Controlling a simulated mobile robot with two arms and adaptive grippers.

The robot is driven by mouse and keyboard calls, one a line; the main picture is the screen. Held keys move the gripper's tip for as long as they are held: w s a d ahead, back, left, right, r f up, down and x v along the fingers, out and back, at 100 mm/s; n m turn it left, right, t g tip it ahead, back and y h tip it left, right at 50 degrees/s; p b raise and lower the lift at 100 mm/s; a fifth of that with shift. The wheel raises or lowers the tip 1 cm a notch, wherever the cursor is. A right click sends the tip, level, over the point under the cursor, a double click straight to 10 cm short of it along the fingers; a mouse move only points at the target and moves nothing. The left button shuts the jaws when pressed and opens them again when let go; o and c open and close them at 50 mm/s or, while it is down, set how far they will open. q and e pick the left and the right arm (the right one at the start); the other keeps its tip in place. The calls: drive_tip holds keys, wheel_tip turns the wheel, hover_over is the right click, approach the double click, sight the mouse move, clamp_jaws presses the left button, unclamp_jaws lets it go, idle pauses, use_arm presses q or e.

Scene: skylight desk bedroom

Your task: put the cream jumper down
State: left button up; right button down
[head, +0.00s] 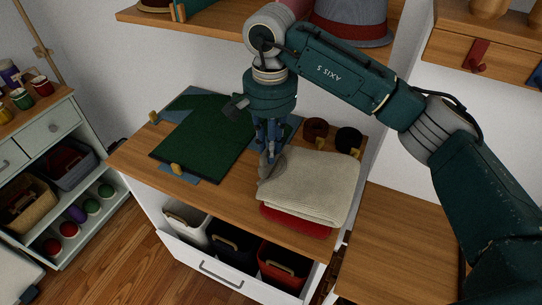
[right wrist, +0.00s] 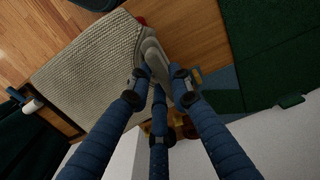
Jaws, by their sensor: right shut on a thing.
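The cream jumper (head: 322,188) is a folded, ribbed knit. It lies on top of a folded red cloth (head: 295,222) at the right end of the wooden dresser top. My right gripper (head: 268,155) points down at the jumper's left edge and is shut on its rounded, greyer fold. In the right wrist view the knit (right wrist: 88,65) spreads to the left of the fingers (right wrist: 158,82), with the pinched fold between them. The fingertips are partly hidden by the fold. My left gripper is not in view.
A green cloth on a blue mat (head: 215,103) lies left of the gripper. Dark rolled items (head: 348,139) stand behind the jumper. An open drawer (head: 225,272) with bins is below the dresser's front edge. A shelf with a grey hat (head: 350,18) hangs above.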

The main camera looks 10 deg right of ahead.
drive_tip(key=shift+f, duration=0.55)
wheel_tip(320, 180, down, 4)
drive_tip(key=shift+r+p, duration=0.25)
drive_tip(key=shift+p, duration=0.35)
drive_tip(key=shift+f, duration=0.15)
drive_tip(key=c, duration=2)
unclamp_jaws()
drive_tip(key=shift+b, duration=0.3)
drive_tip(key=o, duration=0.4)
